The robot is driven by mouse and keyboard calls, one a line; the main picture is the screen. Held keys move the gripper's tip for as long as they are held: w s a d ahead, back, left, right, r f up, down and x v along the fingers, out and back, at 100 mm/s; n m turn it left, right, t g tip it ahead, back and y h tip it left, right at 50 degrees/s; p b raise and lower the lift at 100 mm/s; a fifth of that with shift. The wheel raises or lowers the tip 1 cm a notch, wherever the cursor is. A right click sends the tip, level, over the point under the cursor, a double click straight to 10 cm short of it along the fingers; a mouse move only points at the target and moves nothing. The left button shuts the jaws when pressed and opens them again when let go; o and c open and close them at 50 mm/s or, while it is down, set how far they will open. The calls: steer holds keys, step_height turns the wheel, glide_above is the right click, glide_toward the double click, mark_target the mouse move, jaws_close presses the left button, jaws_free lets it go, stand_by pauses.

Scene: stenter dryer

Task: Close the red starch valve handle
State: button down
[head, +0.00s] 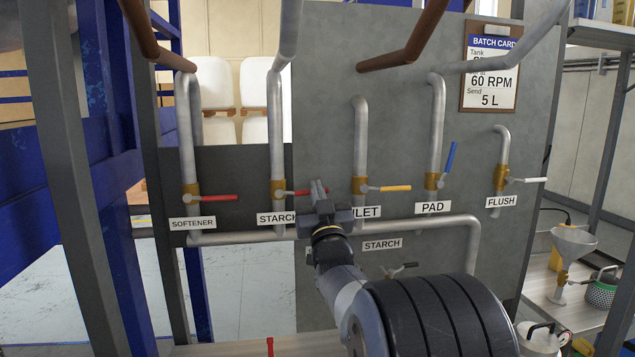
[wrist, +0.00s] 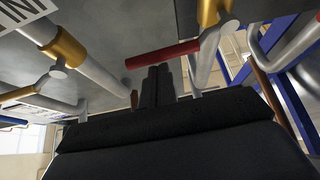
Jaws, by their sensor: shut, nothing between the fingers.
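The red starch valve handle (head: 300,192) points sideways to the right from a brass valve body (head: 278,191) on a grey vertical pipe, above the partly covered STARCH label. In the wrist view the red handle (wrist: 162,53) lies across the picture just beyond my fingertips. My gripper (head: 318,187) is shut and empty, at the free end of the handle. In the wrist view the gripper's fingers (wrist: 157,70) are together, tips close to the handle; I cannot tell whether they touch it.
Left is the SOFTENER valve with another red handle (head: 220,198). To the right are a yellow handle (head: 388,188), a raised blue PAD handle (head: 450,158) and a white FLUSH handle (head: 528,180). A dark handle (head: 402,269) sits below the lower STARCH label. A horizontal pipe (head: 400,228) runs below the valves.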

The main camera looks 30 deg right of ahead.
steer(key=shift+f+b, duration=0.15)
steer(key=shift+b, duration=0.15)
steer(key=f+m+b, duration=0.1)
steer(key=b, duration=0.2)
steer(key=shift+f+h, duration=0.15)
steer(key=shift+h, duration=0.25)
step_height(320, 180, up, 5)
steer(key=p, duration=0.1)
steer(key=b+v, duration=0.4)
steer(key=v, duration=0.7)
steer(key=shift+s, duration=0.1)
steer(key=w+d+r+p, duration=0.1)
steer(key=w+d+p, duration=0.1)
steer(key=w, duration=0.7)
steer(key=shift+d+r+p, duration=0.25)
steer(key=shift+d+p, duration=0.1)
steer(key=shift+p, duration=0.2)
